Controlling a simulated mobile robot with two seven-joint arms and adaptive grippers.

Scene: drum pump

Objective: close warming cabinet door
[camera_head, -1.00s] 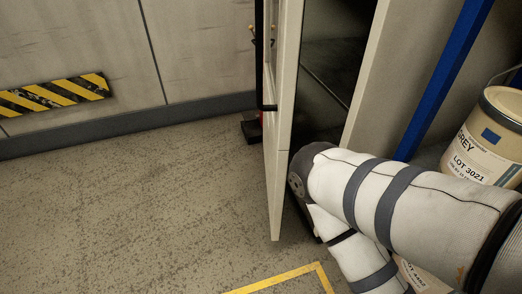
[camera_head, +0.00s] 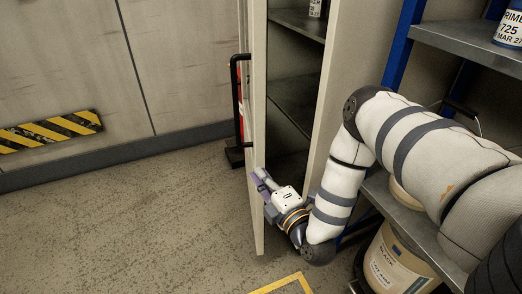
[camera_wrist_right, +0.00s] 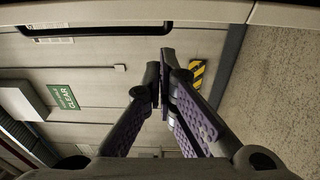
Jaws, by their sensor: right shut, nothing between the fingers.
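The warming cabinet door (camera_head: 258,110) stands open, seen nearly edge-on in the head view. A black bar handle (camera_head: 236,95) is on its left face. The cabinet's dark interior with shelves (camera_head: 295,98) shows to the right of the door. My right gripper (camera_head: 262,183) is at the lower part of the door, at its edge; I cannot tell whether it touches. In the wrist view the right gripper's purple-padded fingers (camera_wrist_right: 165,62) are together and empty. The door (camera_wrist_right: 200,12) and its handle (camera_wrist_right: 95,30) run across the top of that view. My left gripper is not in view.
Blue-framed shelving (camera_head: 402,45) stands at the right, with a blue-labelled can (camera_head: 510,28) above and a beige pail (camera_head: 395,262) below. A striped panel (camera_head: 50,132) marks the left wall. The floor (camera_head: 130,225) at left is clear.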

